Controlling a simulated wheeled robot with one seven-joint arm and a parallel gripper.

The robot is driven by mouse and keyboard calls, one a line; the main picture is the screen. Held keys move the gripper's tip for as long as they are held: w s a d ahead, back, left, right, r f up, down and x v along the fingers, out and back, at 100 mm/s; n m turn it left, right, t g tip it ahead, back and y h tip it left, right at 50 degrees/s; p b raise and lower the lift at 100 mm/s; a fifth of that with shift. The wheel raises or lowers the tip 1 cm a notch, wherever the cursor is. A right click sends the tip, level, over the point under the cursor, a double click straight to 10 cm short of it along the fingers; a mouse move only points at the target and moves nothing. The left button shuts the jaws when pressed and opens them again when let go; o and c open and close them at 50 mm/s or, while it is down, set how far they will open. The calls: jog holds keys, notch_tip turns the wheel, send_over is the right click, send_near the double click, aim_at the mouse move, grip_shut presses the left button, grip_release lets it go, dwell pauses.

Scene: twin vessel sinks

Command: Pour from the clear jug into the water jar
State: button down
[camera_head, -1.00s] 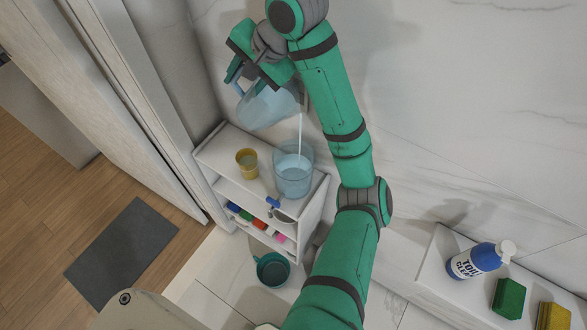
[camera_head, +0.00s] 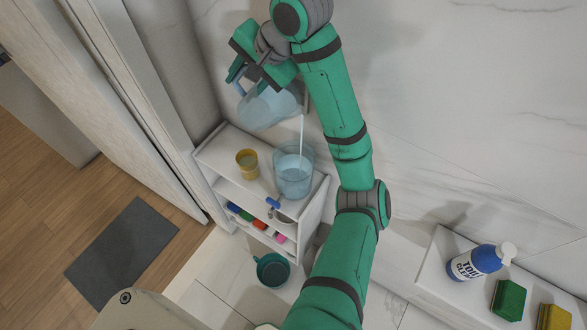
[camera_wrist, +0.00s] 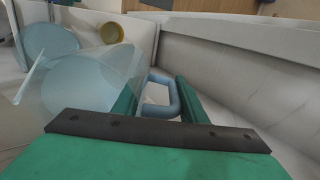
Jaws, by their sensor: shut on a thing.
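The clear bluish jug (camera_head: 268,108) is tilted in the air above the shelf unit, its mouth toward the right. My gripper (camera_head: 237,76) is shut on the jug's blue handle, which shows between the green fingers in the wrist view (camera_wrist: 160,96). A thin pale stream (camera_head: 301,132) falls from the jug's lip into the water jar (camera_head: 293,178). The jar is a clear blue open vessel standing upright on the shelf top, with bluish water in it. In the wrist view the jug (camera_wrist: 92,82) partly overlaps the jar (camera_wrist: 48,42). The jug and jar are apart.
A yellow cup (camera_head: 247,163) stands left of the jar on the white shelf unit (camera_head: 215,150). A blue-handled tap (camera_head: 273,203) is at the jar's front. A teal mug (camera_head: 272,269) is below. A cleaner bottle (camera_head: 475,262) and sponges are at the right.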

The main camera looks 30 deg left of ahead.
jog(key=shift+s+a, duration=0.2)
jog(key=shift+s, duration=0.05)
jog(key=shift+w+d, duration=0.2)
jog(key=shift+s+a, duration=0.15)
jog(key=shift+a, duration=0.1)
jog(key=shift+d+f, duration=0.1)
jog(key=shift+f, duration=0.05)
jog(key=shift+f+y, duration=0.3)
jog(key=shift+f, duration=0.25)
dwell(0.8)
jog(key=shift+d+f, duration=0.2)
jog(key=shift+f, duration=0.2)
jog(key=shift+a+f, duration=0.15)
jog(key=shift+a, duration=0.05)
dwell(0.4)
jog(key=shift+d+f, duration=0.1)
jog(key=shift+d, duration=0.05)
